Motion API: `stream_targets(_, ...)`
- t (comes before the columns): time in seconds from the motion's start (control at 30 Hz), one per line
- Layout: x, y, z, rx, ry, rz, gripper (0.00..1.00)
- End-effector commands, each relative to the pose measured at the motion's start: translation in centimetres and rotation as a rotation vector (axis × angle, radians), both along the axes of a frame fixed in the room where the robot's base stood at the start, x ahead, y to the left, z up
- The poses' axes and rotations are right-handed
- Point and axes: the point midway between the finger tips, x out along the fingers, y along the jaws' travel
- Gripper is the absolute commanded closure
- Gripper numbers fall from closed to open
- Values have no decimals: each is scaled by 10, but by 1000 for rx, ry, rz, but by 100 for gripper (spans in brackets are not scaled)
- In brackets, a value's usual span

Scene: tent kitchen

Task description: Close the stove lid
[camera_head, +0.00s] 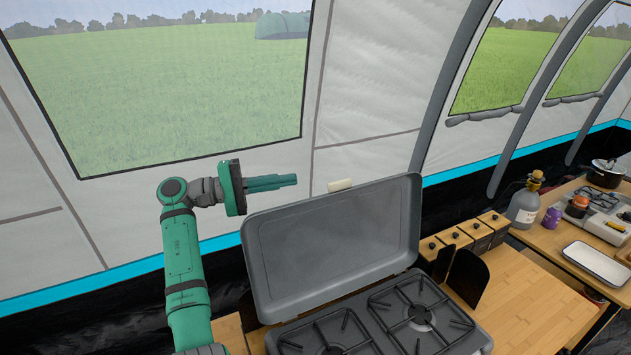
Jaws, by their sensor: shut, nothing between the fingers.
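The grey camping stove (452,343) stands at the bottom centre of the head view, with burners and black pan grates showing. Its grey lid (335,243) stands open, raised up at the back of the stove and leaning slightly back. A small cream handle (340,185) sits on the lid's top edge. My green gripper (290,181) is shut and empty. It points right, just above the lid's upper left part in the picture, left of the handle. A gap shows between fingertips and handle; whether the gripper is behind or in front of the lid's edge is unclear.
A wooden table (535,310) extends right of the stove, with wooden boxes (470,237) beside the lid. Further right are a glass bottle (524,205), a purple cup (551,217), a white tray (598,262) and a pot (606,173). The tent wall rises behind.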

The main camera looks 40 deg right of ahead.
Motion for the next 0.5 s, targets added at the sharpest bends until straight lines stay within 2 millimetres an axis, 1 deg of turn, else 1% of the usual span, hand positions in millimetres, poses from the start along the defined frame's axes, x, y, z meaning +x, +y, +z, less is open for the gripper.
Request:
stream_targets(0.03,-6,-8,0,0,-1,-2,100)
stream_targets(0.2,-23,-36,2,0,-1,-2,100)
stream_targets(0.37,-37,-59,3,-1,-2,2,100)
stream_targets(0.5,-48,-50,6,-1,-3,9,100)
